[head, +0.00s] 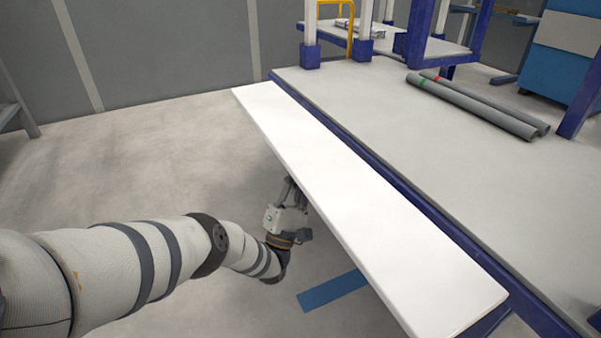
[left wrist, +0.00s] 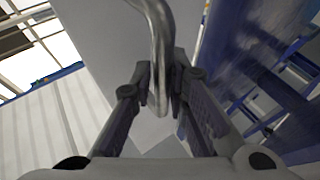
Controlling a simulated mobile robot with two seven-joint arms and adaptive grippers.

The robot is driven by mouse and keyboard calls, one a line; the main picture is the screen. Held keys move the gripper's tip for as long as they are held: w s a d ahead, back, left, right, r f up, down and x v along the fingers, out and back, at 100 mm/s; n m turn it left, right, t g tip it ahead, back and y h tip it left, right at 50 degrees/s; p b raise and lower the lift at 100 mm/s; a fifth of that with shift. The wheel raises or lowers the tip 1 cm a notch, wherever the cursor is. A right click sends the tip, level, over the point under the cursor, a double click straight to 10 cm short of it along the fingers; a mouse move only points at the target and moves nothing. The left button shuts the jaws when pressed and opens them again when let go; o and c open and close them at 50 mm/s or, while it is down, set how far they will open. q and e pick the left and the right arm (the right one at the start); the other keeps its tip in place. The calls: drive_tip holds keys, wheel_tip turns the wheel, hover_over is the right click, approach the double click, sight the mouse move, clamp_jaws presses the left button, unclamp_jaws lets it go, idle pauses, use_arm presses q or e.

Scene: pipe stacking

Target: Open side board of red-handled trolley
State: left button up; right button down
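A long white side board (head: 350,190) runs along the left edge of the blue-framed trolley (head: 400,110) with a grey top. It stands out from that edge, white face up. My left gripper (head: 289,187) is at the board's outer left edge, its fingertips partly hidden by the board. In the left wrist view, a curved grey metal bar (left wrist: 162,40) passes between the fingertips of my left gripper (left wrist: 162,88), which close in on both sides of it. No red handle shows. My right gripper is not in view.
Two grey pipes (head: 475,105), one with a green band and one with a red band, lie on the trolley top. Blue and white posts (head: 310,35) stand at its far end. The floor (head: 170,150) left of the board is clear, with a blue stripe (head: 333,291).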

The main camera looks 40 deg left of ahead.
use_arm(q)
drive_tip(key=shift+o, duration=0.8)
drive_tip(key=shift+f, duration=0.1)
